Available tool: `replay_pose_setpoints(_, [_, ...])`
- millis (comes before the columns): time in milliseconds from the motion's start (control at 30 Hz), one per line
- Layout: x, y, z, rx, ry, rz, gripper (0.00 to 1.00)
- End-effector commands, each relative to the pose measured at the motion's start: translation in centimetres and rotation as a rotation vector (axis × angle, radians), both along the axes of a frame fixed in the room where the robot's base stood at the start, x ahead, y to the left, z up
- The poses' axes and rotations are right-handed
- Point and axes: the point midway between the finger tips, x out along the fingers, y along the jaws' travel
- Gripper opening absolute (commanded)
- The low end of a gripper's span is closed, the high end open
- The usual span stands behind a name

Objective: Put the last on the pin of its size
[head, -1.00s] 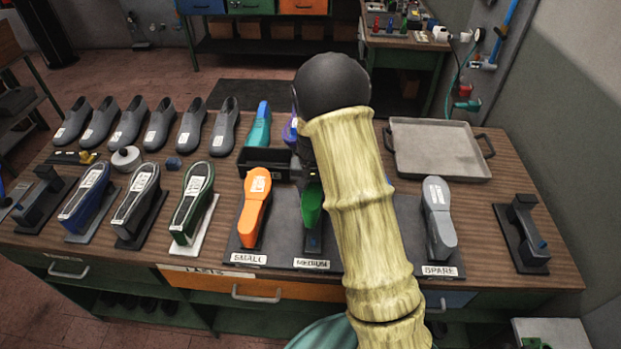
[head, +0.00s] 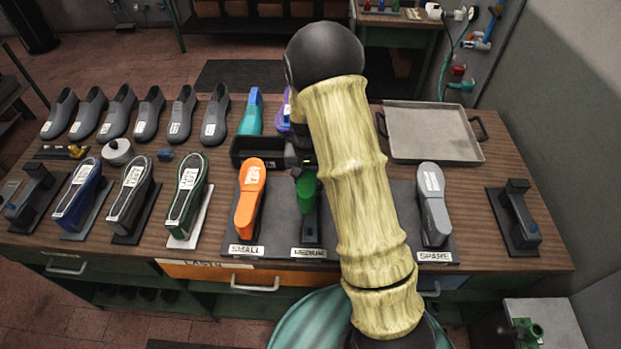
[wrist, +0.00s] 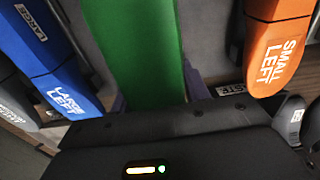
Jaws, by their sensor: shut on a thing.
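My gripper (head: 301,160) is shut on a green last (head: 306,190), over the MEDIUM place of the dark board (head: 330,250). The green last also fills the middle of the wrist view (wrist: 138,50), above the dark gripper body (wrist: 165,135). A dark stand (head: 309,230) shows below the green last; I cannot tell whether they touch. An orange last (head: 249,195), marked SMALL LEFT in the wrist view (wrist: 277,50), stands at the SMALL place. A blue last marked LARGE LEFT (wrist: 62,92) is hidden behind my arm in the head view. A grey last (head: 433,205) stands at SPARE.
A black bin (head: 255,150) sits just behind the board. Several lasts on stands, such as a dark green one (head: 188,198), line the left. Grey shoes (head: 181,115) stand behind them. A grey tray (head: 430,135) lies back right, and a black stand (head: 518,220) is far right.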

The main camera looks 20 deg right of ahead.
Motion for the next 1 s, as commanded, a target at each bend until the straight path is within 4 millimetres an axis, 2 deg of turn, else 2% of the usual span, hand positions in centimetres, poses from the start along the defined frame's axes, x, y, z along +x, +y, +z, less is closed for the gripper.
replay_pose_setpoints(33, [-0.9,-0.1,1.3,-0.001,0.001,-0.002,0.14])
replay_pose_setpoints(200, [-3.3,0.2,2.0,0.0,-0.007,-0.003,0.14])
replay_pose_setpoints(333, [-4.3,0.3,2.1,0.002,-0.013,-0.002,0.14])
replay_pose_setpoints(767, [-4.5,0.4,1.7,0.003,-0.018,-0.002,0.14])
replay_pose_setpoints(1000, [-4.5,0.4,0.6,0.003,-0.017,-0.002,0.14])
